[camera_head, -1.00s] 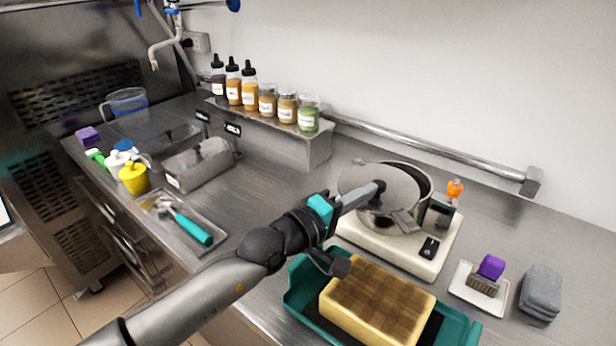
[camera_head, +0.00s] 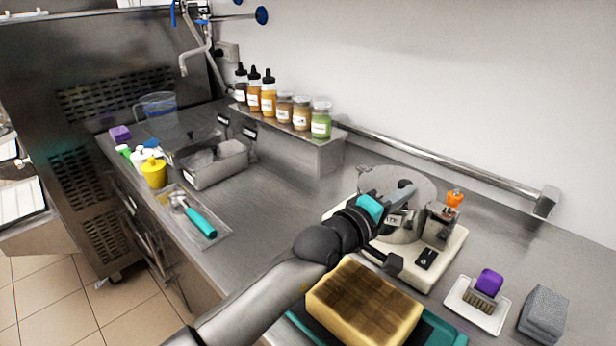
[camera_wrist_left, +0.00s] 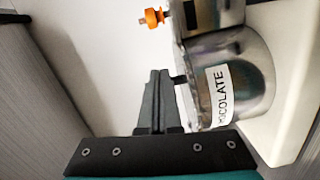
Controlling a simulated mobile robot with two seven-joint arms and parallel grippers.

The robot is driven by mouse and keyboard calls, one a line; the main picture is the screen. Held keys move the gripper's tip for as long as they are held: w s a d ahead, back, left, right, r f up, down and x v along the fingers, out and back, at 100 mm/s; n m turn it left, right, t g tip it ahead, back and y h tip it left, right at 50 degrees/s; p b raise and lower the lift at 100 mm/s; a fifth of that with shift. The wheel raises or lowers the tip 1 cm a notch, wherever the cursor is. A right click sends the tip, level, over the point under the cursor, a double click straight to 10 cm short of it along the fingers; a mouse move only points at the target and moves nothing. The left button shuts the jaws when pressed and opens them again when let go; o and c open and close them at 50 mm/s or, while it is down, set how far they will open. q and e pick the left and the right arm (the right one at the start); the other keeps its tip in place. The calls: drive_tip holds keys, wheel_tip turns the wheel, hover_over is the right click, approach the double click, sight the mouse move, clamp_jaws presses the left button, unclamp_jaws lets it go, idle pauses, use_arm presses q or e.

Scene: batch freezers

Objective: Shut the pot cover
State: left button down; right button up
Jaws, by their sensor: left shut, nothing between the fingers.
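The steel pot (camera_head: 404,234) stands on a white warming base (camera_head: 445,243) right of centre in the head view. Its round steel cover (camera_head: 386,180) lies across the top, and I see no dark opening. Whether it is fully seated is hard to tell, as my arm hides part of it. My left gripper (camera_head: 402,196) is shut and empty, in front of the pot at cover height. In the left wrist view its fingers (camera_wrist_left: 157,100) are together, beside the pot wall (camera_wrist_left: 243,75) with its chocolate label. My right gripper is out of view.
A yellow sponge-like block (camera_head: 364,303) on a teal tray (camera_head: 440,332) lies below my arm. An orange-topped item (camera_head: 454,198) stands right of the pot. A purple brush (camera_head: 488,284) and grey cloths (camera_head: 544,313) lie farther right. Bottles and jars (camera_head: 268,92) line the back shelf.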

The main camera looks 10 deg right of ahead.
use_arm(q)
drive_tip(key=shift+w+d+b, duration=0.2)
drive_tip(key=shift+d+b, duration=0.1)
drive_tip(key=shift+d, duration=0.65)
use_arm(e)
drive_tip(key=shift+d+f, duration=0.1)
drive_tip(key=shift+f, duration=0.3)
